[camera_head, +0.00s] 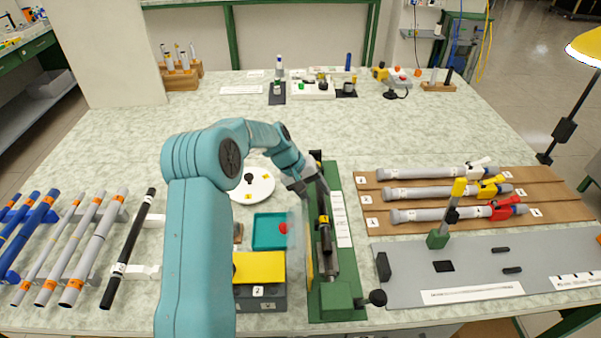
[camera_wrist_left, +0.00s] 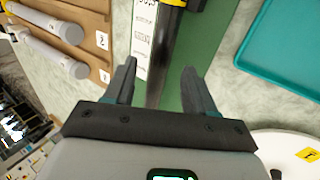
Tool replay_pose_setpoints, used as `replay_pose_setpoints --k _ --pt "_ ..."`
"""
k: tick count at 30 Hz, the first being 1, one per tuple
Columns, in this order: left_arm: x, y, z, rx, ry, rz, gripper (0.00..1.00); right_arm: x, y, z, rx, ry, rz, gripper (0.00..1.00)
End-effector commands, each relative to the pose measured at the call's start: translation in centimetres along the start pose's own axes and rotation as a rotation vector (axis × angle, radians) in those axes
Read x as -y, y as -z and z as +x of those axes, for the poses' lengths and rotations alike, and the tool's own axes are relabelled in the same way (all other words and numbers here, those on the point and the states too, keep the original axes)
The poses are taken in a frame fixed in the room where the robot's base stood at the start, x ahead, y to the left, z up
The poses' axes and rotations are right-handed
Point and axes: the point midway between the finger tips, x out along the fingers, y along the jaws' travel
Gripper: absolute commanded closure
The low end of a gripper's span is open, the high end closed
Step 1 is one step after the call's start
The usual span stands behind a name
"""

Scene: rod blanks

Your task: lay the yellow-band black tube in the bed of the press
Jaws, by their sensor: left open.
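The press (camera_head: 335,300) is a long green fixture right of centre in the head view, with a grey bed along its middle. The black tube (camera_head: 326,240) with a yellow band lies lengthwise in this bed. In the wrist view, the black tube (camera_wrist_left: 170,40) runs up from between the fingers, its yellow band at the top edge. My left gripper (camera_head: 316,186) is at the far end of the press, by the tube's far end. In the wrist view its fingers (camera_wrist_left: 160,82) are apart, one on each side of the bed line. My right gripper is not visible.
Left of the press are a teal tray (camera_head: 270,231), a yellow-topped block (camera_head: 259,267) and a white round plate (camera_head: 252,186). A brown rack (camera_head: 380,222) with several grey tubes stands to the right. Another black tube (camera_head: 130,245) lies on the left supports.

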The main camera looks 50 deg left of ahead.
Motion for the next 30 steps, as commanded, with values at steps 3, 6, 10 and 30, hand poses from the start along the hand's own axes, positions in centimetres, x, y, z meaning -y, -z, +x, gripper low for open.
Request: replay_pose_setpoints --k 3,6,10,30 --pt "0.0 0.1 -3.3 -0.007 -0.001 0.000 0.45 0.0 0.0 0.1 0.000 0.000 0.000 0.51" --pt "0.0 0.1 -6.1 -0.007 0.000 0.000 0.45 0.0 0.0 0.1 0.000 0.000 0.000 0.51" --pt "0.0 0.1 -9.3 -0.005 0.000 0.000 0.45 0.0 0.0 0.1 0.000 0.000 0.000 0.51" --pt "0.0 0.0 -13.9 0.000 0.000 0.000 0.45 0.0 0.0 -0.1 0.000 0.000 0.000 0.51"
